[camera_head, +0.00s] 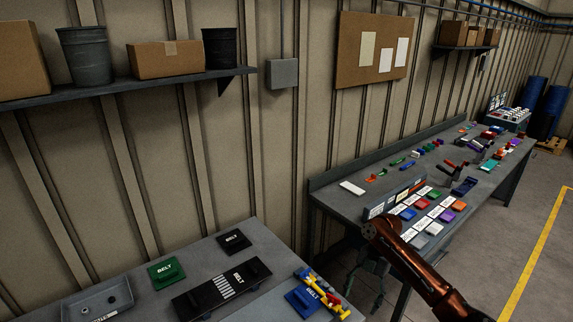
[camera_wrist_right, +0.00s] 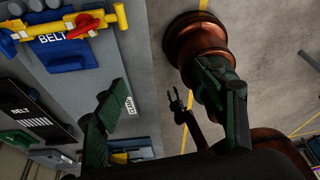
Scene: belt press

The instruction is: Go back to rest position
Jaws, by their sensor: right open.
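My right gripper (camera_head: 372,280) hangs beside the front edge of the long workbench, clear of the items on it. In the right wrist view its two dark green fingers (camera_wrist_right: 165,100) are spread wide with nothing between them. A small dark claw shape (camera_wrist_right: 179,106) shows farther off between these fingers. It may be my left gripper, but its jaw state is unclear. My left gripper does not show in the head view.
The near table (camera_head: 205,245) holds a black belt press (camera_head: 222,288), a green BELT block (camera_head: 166,272), a black block (camera_head: 234,241) and a blue BELT block (camera_head: 303,300) with yellow parts. The long workbench (camera_head: 335,205) carries many coloured items. Floor on the right is open.

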